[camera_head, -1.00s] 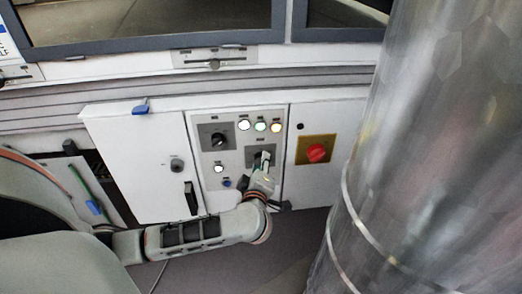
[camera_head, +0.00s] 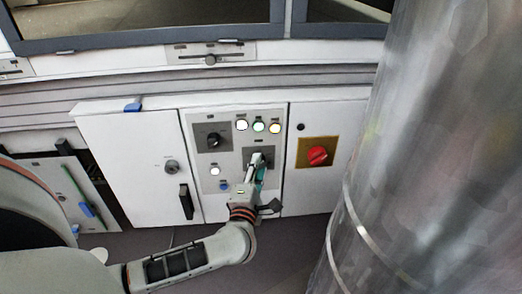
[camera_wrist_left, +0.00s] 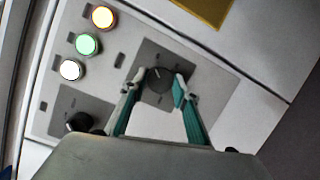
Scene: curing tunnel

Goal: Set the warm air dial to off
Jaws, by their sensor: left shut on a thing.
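The control panel (camera_head: 231,187) has two dark dials on grey plates. The upper left dial (camera_head: 213,140) is free. My left gripper (camera_head: 260,160) is at the lower right dial, mostly covering it in the head view. In the left wrist view this round dial (camera_wrist_left: 157,86), with a pale pointer line, sits between the teal-lined fingertips of the gripper (camera_wrist_left: 159,85). The gripper is shut on it. The labels are too small to read, so I cannot tell which dial is named warm air. My right gripper is not in view.
White, green and yellow lamps (camera_head: 259,126) sit above the gripped dial. A red rotary switch (camera_head: 318,155) on a yellow plate is to the right. A door with a black handle (camera_head: 186,201) is to the left. A large metal column fills the right side.

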